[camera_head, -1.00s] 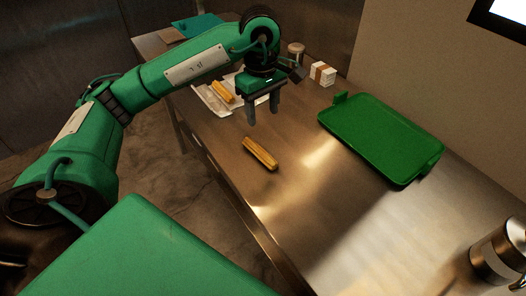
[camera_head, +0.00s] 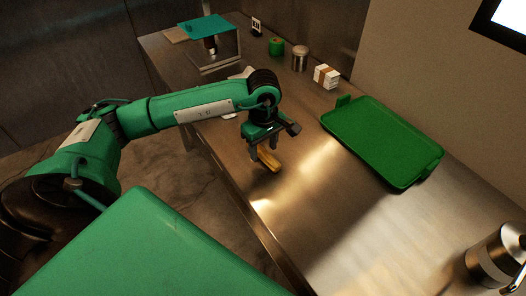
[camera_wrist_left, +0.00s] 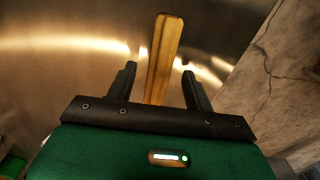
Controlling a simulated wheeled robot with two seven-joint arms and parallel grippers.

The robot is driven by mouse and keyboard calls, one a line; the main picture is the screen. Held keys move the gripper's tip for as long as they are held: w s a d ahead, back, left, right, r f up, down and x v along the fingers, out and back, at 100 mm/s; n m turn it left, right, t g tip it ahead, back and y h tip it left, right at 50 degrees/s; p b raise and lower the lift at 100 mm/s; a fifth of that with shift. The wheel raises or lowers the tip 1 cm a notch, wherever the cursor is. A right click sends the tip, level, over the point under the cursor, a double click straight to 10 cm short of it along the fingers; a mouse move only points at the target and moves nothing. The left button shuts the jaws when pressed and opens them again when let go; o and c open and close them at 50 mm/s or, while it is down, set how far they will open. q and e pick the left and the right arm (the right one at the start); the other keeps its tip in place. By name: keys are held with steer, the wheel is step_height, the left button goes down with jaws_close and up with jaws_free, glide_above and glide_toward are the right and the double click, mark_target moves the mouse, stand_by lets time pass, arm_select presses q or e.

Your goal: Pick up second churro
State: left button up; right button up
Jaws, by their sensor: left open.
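A golden, ridged churro (camera_head: 269,161) lies on the steel counter near its front edge, below my left gripper (camera_head: 262,146). My left gripper is open, its fingers pointing down and partly covering the churro in the head view. In the left wrist view the churro (camera_wrist_left: 164,45) runs lengthwise between the two spread fingers of the left gripper (camera_wrist_left: 160,70), with a gap on each side. The other churro, on the white tray earlier, is hidden behind my left arm. My right gripper is not in view.
A green tray (camera_head: 382,142) lies right of the churro, with bare counter between. Behind stand a white box with a brown band (camera_head: 326,77), a metal canister (camera_head: 300,60) and a green round item (camera_head: 276,47). A metal vessel (camera_head: 498,256) stands at the lower right.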

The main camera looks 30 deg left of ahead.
arm_select(q)
steer(key=shift+f, duration=0.9)
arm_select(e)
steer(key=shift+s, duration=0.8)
arm_select(q)
steer(key=shift+c, duration=0.4)
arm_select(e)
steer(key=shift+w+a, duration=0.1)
arm_select(q)
steer(key=c, duration=1)
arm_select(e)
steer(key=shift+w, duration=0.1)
